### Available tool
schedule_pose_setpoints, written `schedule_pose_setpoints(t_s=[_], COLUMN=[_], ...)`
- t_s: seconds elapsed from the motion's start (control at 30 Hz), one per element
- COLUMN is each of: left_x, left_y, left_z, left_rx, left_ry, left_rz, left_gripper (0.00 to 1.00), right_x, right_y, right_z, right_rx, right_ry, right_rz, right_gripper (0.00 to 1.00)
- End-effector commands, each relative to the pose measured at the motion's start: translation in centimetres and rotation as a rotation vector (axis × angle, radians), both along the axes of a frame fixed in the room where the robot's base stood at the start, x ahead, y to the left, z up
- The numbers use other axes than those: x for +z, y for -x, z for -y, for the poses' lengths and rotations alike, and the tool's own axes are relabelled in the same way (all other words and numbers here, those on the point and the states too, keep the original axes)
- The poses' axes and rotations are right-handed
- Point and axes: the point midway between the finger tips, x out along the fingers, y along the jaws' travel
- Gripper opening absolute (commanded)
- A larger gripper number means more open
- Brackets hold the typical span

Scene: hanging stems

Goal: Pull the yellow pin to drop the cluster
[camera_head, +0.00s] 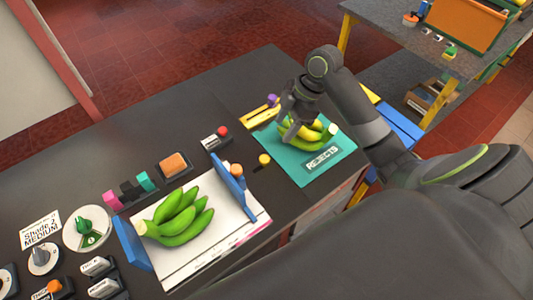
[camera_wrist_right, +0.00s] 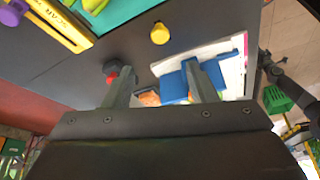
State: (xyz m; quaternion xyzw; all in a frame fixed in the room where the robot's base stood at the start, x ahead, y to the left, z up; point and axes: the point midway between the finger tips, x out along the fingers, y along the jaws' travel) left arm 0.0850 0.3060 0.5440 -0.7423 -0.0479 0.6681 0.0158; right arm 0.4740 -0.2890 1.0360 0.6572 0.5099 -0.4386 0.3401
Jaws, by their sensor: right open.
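A yellow round knob, which looks like the yellow pin (camera_head: 264,159), stands on the dark counter between the white board and the teal mat. It also shows in the right wrist view (camera_wrist_right: 160,33), ahead of the fingertips and apart from them. A cluster of green bananas (camera_head: 178,217) lies on the white board. Yellow-green bananas (camera_head: 313,131) lie on the teal REJECTS mat (camera_head: 325,163). My right gripper (camera_head: 290,128) is over that mat, partly hiding those bananas. Its fingers (camera_wrist_right: 157,68) are apart with nothing between them. My left gripper is out of view.
Blue upright plates (camera_head: 133,243) flank the white board (camera_head: 190,262). A red-knobbed block (camera_head: 216,138), an orange-topped block (camera_head: 174,164) and a green dial (camera_head: 87,228) stand nearby. A yellow scale strip (camera_head: 258,113) lies by the mat. Bare counter surrounds the knob.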

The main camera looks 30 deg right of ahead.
Motion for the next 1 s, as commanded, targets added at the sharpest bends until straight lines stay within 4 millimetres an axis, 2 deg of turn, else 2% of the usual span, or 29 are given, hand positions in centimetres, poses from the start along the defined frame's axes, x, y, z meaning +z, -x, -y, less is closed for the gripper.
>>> schedule_pose_setpoints(t_s=[0.5,0.7,1.0], left_x=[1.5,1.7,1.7], left_y=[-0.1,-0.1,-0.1], left_z=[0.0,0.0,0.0], left_rx=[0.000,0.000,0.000], left_ry=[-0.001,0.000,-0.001], left_rz=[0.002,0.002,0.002], left_gripper=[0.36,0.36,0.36], right_x=[-9.8,-11.9,-12.5], right_y=[-0.9,-1.2,-1.3], right_z=[-4.1,-4.8,-5.0], right_rx=[-0.002,-0.003,-0.001], right_ry=[-0.002,-0.001,0.001], right_rz=[-0.006,-0.002,0.000], right_gripper=[0.52,0.52,0.52])
